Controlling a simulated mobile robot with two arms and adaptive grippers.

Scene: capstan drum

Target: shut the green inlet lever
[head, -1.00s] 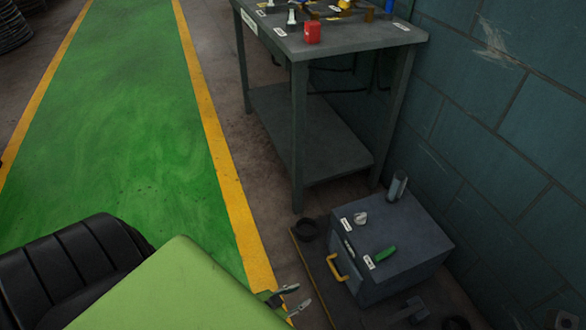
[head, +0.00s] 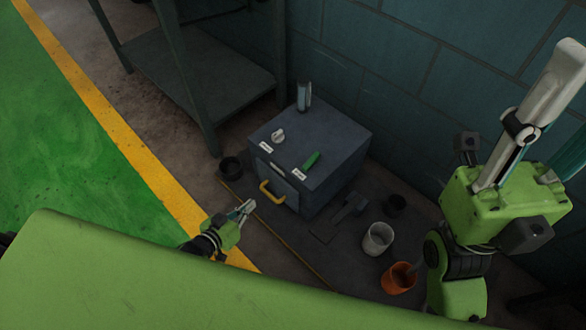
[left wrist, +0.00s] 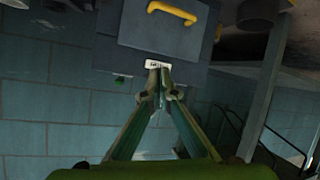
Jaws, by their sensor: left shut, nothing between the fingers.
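A green lever (head: 311,160) lies on the top of a dark grey box (head: 348,150), beside a white label near the front edge. In the left wrist view a small green bit (left wrist: 122,78), likely this lever, shows left of the fingertips beside a white label (left wrist: 157,65). My left gripper (head: 245,208) is shut and empty. In the head view it appears left of and in front of the box, apart from the lever. My right arm (head: 505,205) shows at the right; its finger state is unclear.
The box has a yellow handle (head: 271,191), a pale knob (head: 278,135) and an upright grey cylinder (head: 304,96). A workbench (head: 205,75) and wall stand behind.

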